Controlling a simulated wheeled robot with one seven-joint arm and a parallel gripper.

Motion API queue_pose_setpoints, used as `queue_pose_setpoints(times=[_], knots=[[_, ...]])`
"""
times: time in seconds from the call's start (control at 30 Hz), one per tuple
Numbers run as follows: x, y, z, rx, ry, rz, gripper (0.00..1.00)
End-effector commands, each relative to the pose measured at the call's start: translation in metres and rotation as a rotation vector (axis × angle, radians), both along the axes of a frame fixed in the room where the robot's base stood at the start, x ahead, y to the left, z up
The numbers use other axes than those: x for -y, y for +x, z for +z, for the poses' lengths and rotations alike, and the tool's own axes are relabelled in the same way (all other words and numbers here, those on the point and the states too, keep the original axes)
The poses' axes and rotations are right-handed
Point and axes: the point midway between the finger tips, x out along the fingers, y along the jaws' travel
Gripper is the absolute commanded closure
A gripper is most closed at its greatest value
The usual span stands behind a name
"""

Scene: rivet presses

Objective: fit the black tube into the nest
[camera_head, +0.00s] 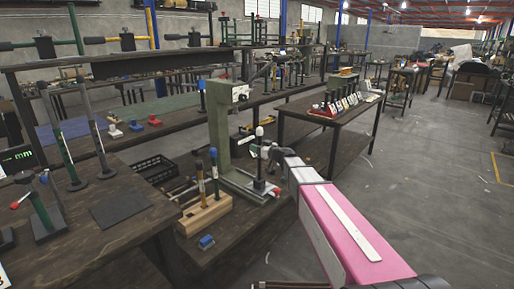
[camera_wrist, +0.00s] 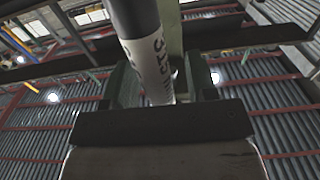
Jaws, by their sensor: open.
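The black tube (camera_head: 259,168) stands roughly upright over the base of a green press (camera_head: 219,135). In the wrist view, the tube (camera_wrist: 138,20) has a white label with dark print. My gripper (camera_head: 264,151) is at the tube's upper part. Its fingers (camera_wrist: 163,85) are open on either side of the tube, and I cannot tell whether either touches it. The nest is not clear: the tube's lower end meets a small dark part on the press base (camera_head: 238,184), and I cannot tell how it is seated.
A red-handled part (camera_head: 276,191) is right of the tube.

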Motion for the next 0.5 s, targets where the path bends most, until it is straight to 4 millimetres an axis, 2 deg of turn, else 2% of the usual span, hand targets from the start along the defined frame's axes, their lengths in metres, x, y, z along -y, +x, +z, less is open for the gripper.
queue_pose_setpoints(times=[0.5], knots=[[0.068,-0.055,0.000,0.000,0.000,-0.002,0.48]])
